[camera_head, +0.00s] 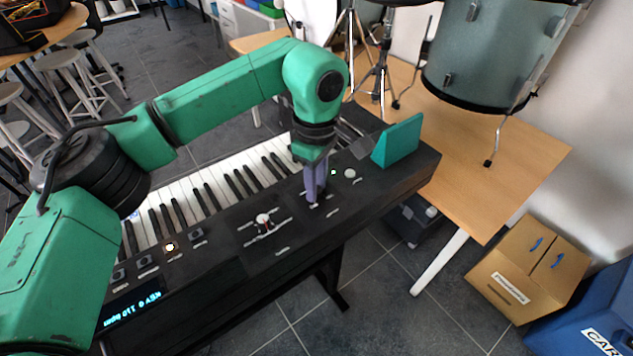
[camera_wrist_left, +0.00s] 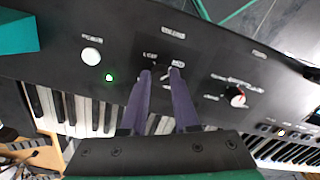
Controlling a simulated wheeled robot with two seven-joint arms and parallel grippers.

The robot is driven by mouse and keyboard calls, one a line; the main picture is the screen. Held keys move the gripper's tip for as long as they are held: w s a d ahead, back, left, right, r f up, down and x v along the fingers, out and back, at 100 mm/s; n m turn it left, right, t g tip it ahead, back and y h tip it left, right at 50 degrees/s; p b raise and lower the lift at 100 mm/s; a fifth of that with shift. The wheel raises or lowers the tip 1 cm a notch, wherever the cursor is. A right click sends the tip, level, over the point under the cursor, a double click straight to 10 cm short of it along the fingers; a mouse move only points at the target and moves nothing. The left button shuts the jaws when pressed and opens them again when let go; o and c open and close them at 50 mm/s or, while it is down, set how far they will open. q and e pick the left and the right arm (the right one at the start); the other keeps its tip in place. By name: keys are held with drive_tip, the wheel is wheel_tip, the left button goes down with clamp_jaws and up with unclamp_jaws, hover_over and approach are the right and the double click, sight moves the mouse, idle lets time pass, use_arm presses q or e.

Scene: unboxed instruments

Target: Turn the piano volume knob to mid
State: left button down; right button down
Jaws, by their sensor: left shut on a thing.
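The black piano (camera_head: 225,220) stands diagonally across the head view, its control panel along the near side. My left gripper (camera_head: 314,198) points down onto the panel near its right end. In the left wrist view its two purple fingers (camera_wrist_left: 160,74) are shut on the volume knob, mostly hidden between the fingertips, with a small white mark showing. Small labels surround it, one seeming to read MID. The knob's exact setting is hard to tell. A different knob with a red mark (camera_wrist_left: 237,97) sits to the right in the wrist view. My right gripper is not in view.
A white round button (camera_head: 350,173) and a lit green light (camera_head: 333,172) are close by. A teal block (camera_head: 398,142) stands at the piano's right end. A wooden table (camera_head: 500,165) with drums is behind, and a cardboard box (camera_head: 530,275) is on the floor.

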use_arm(q)
drive_tip(key=shift+w+r, duration=0.1)
drive_tip(key=shift+r, duration=0.05)
drive_tip(key=c, duration=0.7)
unclamp_jaws()
drive_tip(key=shift+o, duration=0.2)
wheel_tip(320, 180, up, 14)
drive_tip(key=shift+r, duration=0.2)
